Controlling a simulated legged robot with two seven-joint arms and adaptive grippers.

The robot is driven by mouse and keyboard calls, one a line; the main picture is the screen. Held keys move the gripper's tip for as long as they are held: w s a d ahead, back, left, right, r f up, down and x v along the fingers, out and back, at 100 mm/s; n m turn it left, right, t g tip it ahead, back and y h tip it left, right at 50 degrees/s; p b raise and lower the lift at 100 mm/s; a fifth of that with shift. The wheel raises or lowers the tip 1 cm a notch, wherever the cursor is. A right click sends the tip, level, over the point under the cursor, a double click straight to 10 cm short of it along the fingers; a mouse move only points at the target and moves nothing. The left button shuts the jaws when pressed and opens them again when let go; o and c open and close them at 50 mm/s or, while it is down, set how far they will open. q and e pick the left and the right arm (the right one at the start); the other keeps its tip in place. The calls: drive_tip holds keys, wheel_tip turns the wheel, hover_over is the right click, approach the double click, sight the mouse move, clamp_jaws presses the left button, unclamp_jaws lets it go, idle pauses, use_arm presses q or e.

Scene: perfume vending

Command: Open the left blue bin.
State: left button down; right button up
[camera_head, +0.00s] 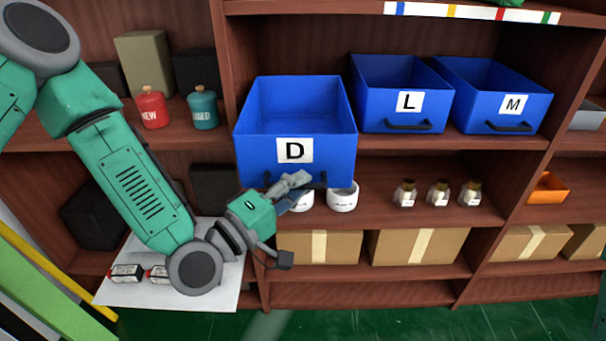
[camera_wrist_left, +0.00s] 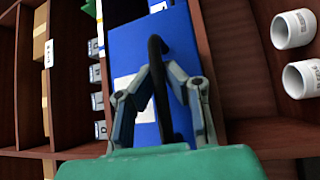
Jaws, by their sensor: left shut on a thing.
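The left blue bin (camera_head: 252,163), labelled D, stands on the upper shelf and juts out past the shelf's front edge, further than the two other bins. Its open top shows an empty inside. My left gripper (camera_head: 296,184) is at the bin's lower front, shut on its black handle. In the left wrist view the two fingers (camera_wrist_left: 158,85) close on the dark handle (camera_wrist_left: 157,52), with the blue bin front (camera_wrist_left: 127,45) behind. The fingers partly hide the handle in the head view. My right gripper is in neither view.
Blue bins L (camera_head: 377,108) and M (camera_head: 482,108) sit to the right. White mugs (camera_head: 343,196) stand just below the gripped bin. Small bottles (camera_head: 438,195) and cardboard boxes (camera_head: 318,247) fill lower shelves. Red (camera_head: 152,108) and teal (camera_head: 203,108) canisters stand left of the bin.

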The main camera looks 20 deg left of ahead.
use_arm(q)
drive_tip(key=shift+s+a+f, duration=0.1)
drive_tip(key=shift+s+f, duration=0.2)
drive_tip(key=shift+f, duration=0.05)
drive_tip(key=c, duration=1.6)
unclamp_jaws()
drive_tip(key=shift+a, duration=0.25)
drive_tip(key=shift+r, duration=0.1)
drive_tip(key=v, duration=0.7)
drive_tip(key=shift+a, duration=0.25)
drive_tip(key=shift+s+d, duration=0.15)
drive_tip(key=shift+d, duration=0.05)
